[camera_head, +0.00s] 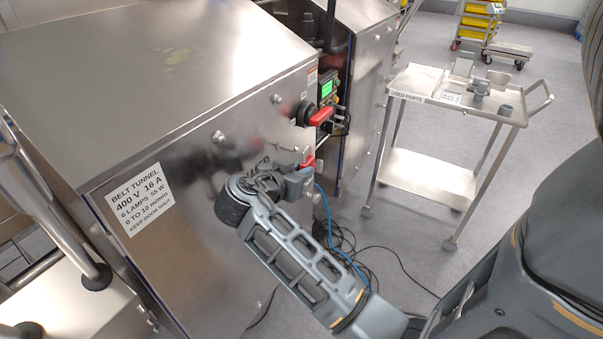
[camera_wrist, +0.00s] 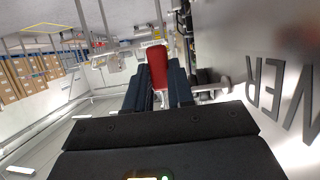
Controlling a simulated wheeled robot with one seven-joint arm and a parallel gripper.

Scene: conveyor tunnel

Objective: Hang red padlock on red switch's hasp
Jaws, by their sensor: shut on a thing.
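The red switch (camera_head: 321,116) is a red handle on a dark round base, on the steel cabinet's side panel in the head view. Its hasp is too small to make out. My gripper (camera_head: 304,172) is below the switch, close to the panel, and is shut on the red padlock (camera_head: 308,162). In the wrist view the padlock (camera_wrist: 157,68) sits between the two dark fingers (camera_wrist: 158,88). The padlock is apart from the switch. Its shackle cannot be made out.
The steel cabinet (camera_head: 160,90) carries a white label (camera_head: 140,198) and a small knob (camera_head: 218,136). A lit green display (camera_head: 326,88) is beside the switch. A steel cart (camera_head: 430,82) with grey parts stands at the right. Cables lie on the floor below.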

